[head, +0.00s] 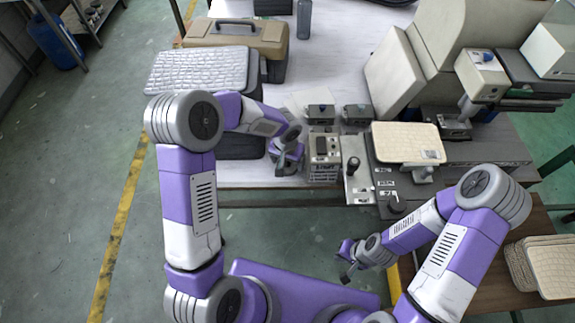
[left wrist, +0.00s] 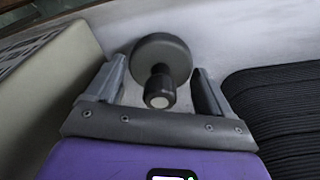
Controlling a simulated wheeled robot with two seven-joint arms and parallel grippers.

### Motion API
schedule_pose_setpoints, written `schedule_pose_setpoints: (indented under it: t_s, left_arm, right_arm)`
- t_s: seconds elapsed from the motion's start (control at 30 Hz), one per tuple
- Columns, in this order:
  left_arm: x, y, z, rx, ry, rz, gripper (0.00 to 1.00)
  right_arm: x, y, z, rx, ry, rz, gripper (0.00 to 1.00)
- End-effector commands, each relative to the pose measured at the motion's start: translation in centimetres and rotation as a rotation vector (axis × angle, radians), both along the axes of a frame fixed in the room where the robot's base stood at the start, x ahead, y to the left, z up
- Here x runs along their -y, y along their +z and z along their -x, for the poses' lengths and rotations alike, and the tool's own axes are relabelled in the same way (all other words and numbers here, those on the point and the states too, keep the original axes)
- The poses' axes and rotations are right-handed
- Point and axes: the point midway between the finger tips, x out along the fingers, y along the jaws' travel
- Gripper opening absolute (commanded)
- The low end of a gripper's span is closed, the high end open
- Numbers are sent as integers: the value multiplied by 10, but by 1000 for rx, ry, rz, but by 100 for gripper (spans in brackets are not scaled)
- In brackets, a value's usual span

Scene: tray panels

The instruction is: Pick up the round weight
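The round weight (left wrist: 160,62) is a dark grey disc with a stubby knob, seen in the left wrist view on the pale table top. My left gripper (left wrist: 158,88) is open, with a finger on either side of the knob and gaps visible between them. In the head view my left gripper (head: 288,160) is low over the table's near edge, and I cannot make out the weight there. My right gripper (head: 348,262) hangs in front of the table, away from the weight; its finger opening is too small to judge.
A control box (head: 324,158) stands close right of my left gripper. A dark ribbed stack (left wrist: 280,115) is close on its other side. A grey textured panel (head: 200,70), a tan case (head: 240,38) and a beige panel (head: 408,142) are also around.

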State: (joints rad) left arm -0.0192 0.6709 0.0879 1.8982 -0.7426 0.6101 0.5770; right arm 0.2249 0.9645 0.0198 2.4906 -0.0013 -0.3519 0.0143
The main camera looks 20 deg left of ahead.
Motion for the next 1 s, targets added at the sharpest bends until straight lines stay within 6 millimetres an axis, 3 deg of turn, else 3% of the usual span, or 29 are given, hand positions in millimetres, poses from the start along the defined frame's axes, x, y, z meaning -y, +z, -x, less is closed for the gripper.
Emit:
schedule_pose_setpoints:
  t_s: [0.07,0.4,0.73,0.87,1.0]
  left_arm:
    - [0,0,0,0,0,0,69]
    - [0,1,-1,2,-1,0,18]
    - [1,10,-1,4,0,1,18]
    - [0,32,-1,7,0,1,18]
    - [0,69,-1,9,0,1,18]
  right_arm:
    - [0,0,0,0,0,0,0]
    - [0,0,0,0,0,0,0]
    - [0,3,0,0,0,0,0]
    - [0,9,0,0,0,0,0]
    - [0,18,0,0,0,0,0]
